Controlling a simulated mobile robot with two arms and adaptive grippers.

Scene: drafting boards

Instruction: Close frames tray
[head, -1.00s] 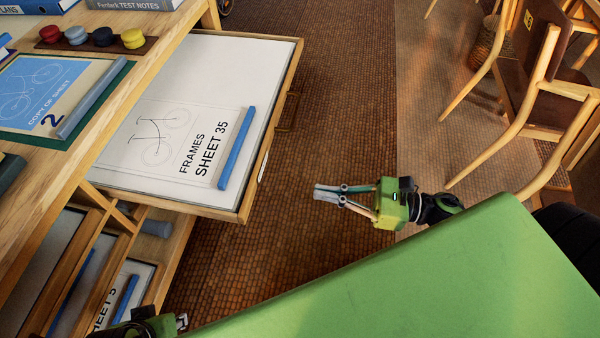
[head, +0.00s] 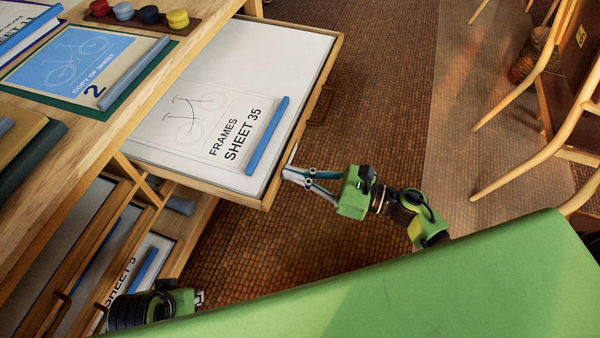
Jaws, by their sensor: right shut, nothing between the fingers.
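The frames tray (head: 262,45) is a shallow wooden drawer pulled out from under the desk top. In it lies a sheet marked FRAMES SHEET 35 (head: 190,120) with a blue bar (head: 267,136) on it. My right gripper (head: 287,175) is shut and empty, its fingertips at the tray's front edge near the near corner. Whether they touch the edge I cannot tell. My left gripper (head: 199,298) shows only in part at the bottom left, low beside the lower trays, and its fingers are mostly hidden.
The desk top (head: 120,140) holds a blue sheet (head: 70,60) and a board with several coloured knobs (head: 150,17). Lower trays (head: 135,275) sit beneath. Wooden chairs (head: 545,125) stand at the right. The brick-patterned floor (head: 370,110) before the tray is clear.

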